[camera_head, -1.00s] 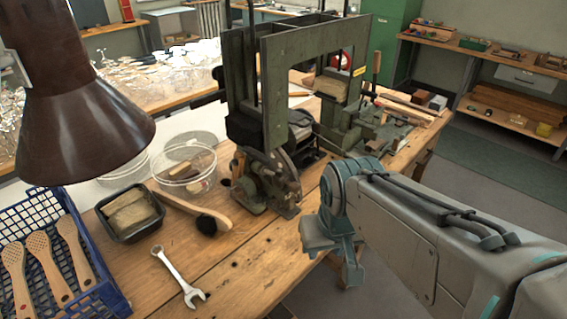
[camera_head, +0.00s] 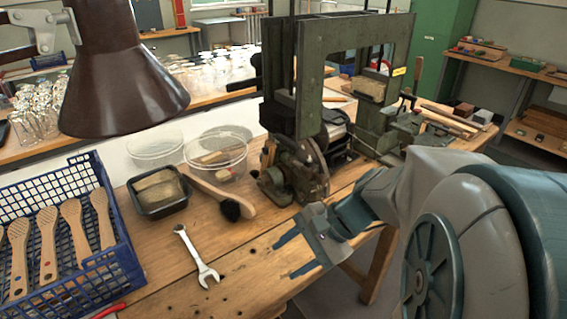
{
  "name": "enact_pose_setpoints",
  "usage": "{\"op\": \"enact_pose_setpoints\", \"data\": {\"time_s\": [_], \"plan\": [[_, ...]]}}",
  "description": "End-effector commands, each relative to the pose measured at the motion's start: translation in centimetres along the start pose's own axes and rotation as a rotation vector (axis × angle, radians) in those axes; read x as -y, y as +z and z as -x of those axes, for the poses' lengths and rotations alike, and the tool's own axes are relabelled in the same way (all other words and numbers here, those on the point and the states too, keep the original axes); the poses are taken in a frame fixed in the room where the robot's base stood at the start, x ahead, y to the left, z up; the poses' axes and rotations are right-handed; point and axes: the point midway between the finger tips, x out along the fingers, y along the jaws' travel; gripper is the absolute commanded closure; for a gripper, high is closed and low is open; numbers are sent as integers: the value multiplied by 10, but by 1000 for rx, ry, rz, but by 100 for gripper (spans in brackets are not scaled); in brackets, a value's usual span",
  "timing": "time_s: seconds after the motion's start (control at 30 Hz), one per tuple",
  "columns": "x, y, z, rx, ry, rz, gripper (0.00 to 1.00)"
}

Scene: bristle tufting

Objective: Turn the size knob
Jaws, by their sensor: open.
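A dark green tufting machine (camera_head: 307,75) stands on the wooden bench, with a tall frame and a round wheel-like part (camera_head: 318,168) low on its front. I cannot tell which part of it is the size knob. My gripper (camera_head: 284,256) is open and empty, its two blue-grey fingers pointing left over the front edge of the bench. It is in front of and below the round part, apart from the machine. My arm hides some of the bench's right side.
A wrench (camera_head: 196,256) lies left of my gripper. A brown lamp shade (camera_head: 118,80) hangs at upper left.

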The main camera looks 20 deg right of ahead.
Motion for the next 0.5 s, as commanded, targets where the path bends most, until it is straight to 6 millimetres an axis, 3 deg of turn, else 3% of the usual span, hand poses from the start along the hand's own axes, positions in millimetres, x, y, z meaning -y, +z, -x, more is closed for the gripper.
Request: {"op": "enact_pose_setpoints", "data": {"time_s": [0.03,0.07,0.17,0.27,0.4,0.5], "plan": [[0,-22,-8,45,-100,-138,52],[5,-31,-7,73,-164,-214,52],[18,-69,5,164,-396,-454,52],[23,-113,28,238,-630,-648,52],[15,-167,65,309,-913,-826,52],[6,-193,86,337,-1052,-894,52]]}}
